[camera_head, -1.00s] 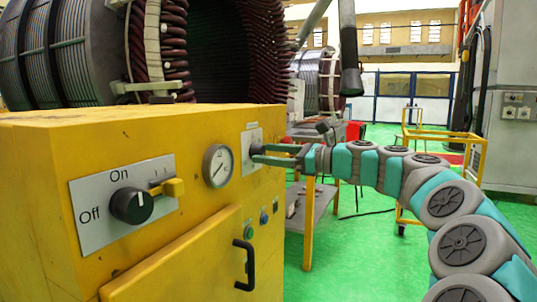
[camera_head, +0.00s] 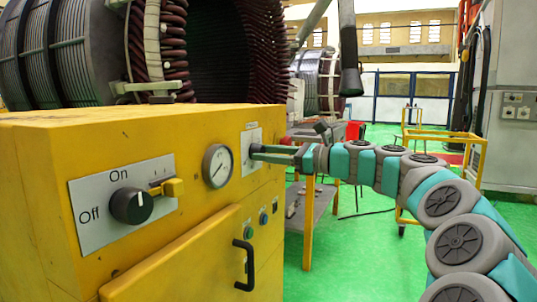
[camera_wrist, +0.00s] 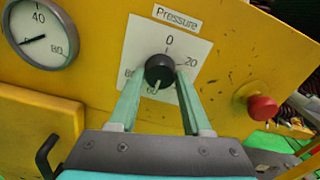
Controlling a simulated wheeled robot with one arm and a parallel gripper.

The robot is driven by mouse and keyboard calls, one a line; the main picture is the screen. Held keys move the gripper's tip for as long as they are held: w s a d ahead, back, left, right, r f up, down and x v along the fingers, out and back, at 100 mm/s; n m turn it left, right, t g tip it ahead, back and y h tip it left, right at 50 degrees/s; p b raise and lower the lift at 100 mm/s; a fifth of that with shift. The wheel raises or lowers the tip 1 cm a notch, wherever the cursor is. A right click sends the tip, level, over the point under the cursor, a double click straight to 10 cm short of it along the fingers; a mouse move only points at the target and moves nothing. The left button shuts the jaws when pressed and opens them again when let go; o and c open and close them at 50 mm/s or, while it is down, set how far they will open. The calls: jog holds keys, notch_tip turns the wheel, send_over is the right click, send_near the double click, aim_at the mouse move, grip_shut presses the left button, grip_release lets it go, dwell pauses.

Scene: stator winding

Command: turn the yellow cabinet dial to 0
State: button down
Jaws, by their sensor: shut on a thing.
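The yellow cabinet (camera_head: 60,165) fills the lower left of the head view. Its dark round Pressure dial (camera_wrist: 160,70) sits on a white plate (camera_wrist: 196,48) marked 0 at the top, 20 at right, 60 below and 80 at left. The dial's white mark points down, near the 60. My gripper (camera_wrist: 160,78) is shut on the dial, one finger on each side. In the head view my gripper (camera_head: 256,152) reaches the plate from the right, and its fingers hide the dial.
A round gauge (camera_head: 217,166), an On/Off switch (camera_head: 132,205) and a black door handle (camera_head: 244,265) are on the cabinet front. A red button (camera_wrist: 262,108) sticks out right of the dial. Green floor (camera_head: 345,265) is open at right.

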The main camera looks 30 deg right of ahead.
jog(key=shift+n, duration=0.4)
jog(key=n+b, duration=1.3)
jog(key=n, duration=2.1)
jog(key=shift+n+b, duration=0.3)
jog(key=shift+n, duration=0.1)
jog(key=shift+r+n, duration=0.1)
jog(key=shift+n, duration=0.2)
